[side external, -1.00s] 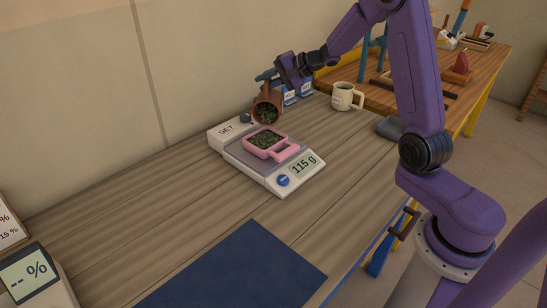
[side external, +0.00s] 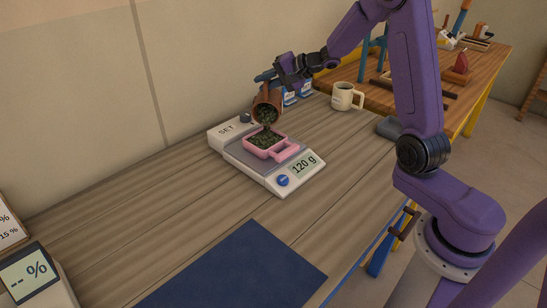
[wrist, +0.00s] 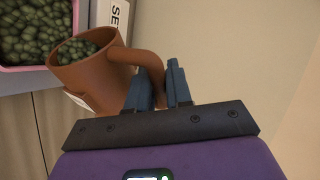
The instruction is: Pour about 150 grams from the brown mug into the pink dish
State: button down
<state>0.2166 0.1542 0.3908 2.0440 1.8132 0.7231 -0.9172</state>
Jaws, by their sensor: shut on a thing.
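The brown mug (side external: 268,97) is tilted over the pink dish, its mouth facing down toward the dish, with green beans at its lip and falling. It also shows in the wrist view (wrist: 98,80) with beans inside. My gripper (side external: 265,77) is shut on the mug's handle, and its two fingers show on the handle in the wrist view (wrist: 158,85). The pink dish (side external: 284,155) holds a layer of green beans and sits on the scale (side external: 235,152). The scale's display (side external: 304,165) reads 120 g.
A cream mug (side external: 346,97) stands upright to the right. Blue-and-white packages (side external: 300,91) stand behind the brown mug. A blue mat (side external: 240,270) lies in front, and a meter (side external: 35,275) reading "-- %" is at the left. The wooden table between is clear.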

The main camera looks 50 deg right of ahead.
jog(key=shift+s+a+r+n, duration=0.15)
jog(key=shift+s+a+n, duration=0.1)
jog(key=shift+a+n, duration=0.1)
dwell(1.7)
jog(key=shift+w+d+f+m, duration=0.2)
jog(key=shift+w+d+m, duration=0.25)
jog(key=shift+d, duration=0.2)
dwell(1.4)
jog(key=shift+w+d+m+g+y, duration=0.75)
jog(key=shift+w+d+m, duration=0.2)
jog(key=shift+d, duration=0.3)
